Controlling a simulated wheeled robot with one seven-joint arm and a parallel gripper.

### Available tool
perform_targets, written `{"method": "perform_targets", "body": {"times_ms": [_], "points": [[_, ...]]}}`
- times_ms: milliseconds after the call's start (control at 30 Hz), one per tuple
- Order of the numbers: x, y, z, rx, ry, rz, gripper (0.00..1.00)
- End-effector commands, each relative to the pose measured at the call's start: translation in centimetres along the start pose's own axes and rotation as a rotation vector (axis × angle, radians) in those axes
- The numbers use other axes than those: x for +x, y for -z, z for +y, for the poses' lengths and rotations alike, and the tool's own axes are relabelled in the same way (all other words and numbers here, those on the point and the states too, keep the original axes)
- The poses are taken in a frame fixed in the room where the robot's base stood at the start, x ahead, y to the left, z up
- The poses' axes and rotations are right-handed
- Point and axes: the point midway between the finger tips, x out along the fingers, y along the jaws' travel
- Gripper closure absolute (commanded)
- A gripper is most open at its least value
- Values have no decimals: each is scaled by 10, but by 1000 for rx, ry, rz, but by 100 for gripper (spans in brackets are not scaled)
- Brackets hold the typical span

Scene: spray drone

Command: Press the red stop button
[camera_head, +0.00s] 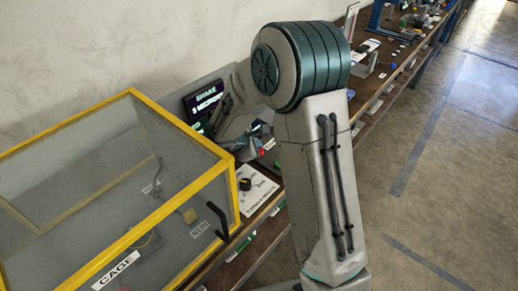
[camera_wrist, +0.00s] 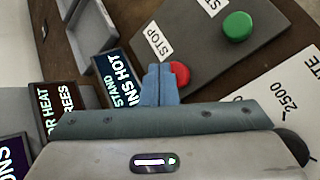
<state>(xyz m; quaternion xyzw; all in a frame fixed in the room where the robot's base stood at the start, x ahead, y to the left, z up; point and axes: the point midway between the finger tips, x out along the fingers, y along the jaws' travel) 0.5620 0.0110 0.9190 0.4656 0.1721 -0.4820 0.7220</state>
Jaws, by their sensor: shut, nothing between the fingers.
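The red stop button (camera_wrist: 180,74) shows in the wrist view on a dark grey panel (camera_wrist: 200,50), beside a white label reading STOP. A round green button (camera_wrist: 237,26) sits on the same panel, up and to the right. My gripper (camera_wrist: 160,72) is shut and empty. In this view its blue fingertips overlap the left side of the red button; I cannot tell whether they touch it. In the head view my arm covers much of the bench, and my gripper (camera_head: 258,131) is small and partly hidden beside a tiny red spot.
A yellow-framed clear cage (camera_head: 125,190) stands on the bench at left. A panel with a black knob (camera_head: 245,184) lies beside it. A lit display (camera_head: 206,99) stands behind. Small screens (camera_wrist: 118,78) are left of my fingers in the wrist view. The floor at right is clear.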

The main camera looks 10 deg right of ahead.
Motion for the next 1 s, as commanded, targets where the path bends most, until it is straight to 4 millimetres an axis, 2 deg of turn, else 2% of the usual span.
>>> {"method": "perform_targets", "body": {"times_ms": [467, 1000], "points": [[-5, -4, 4, 0, -2, 0, 100], [-38, -28, 28, 1, -2, 0, 100]]}}
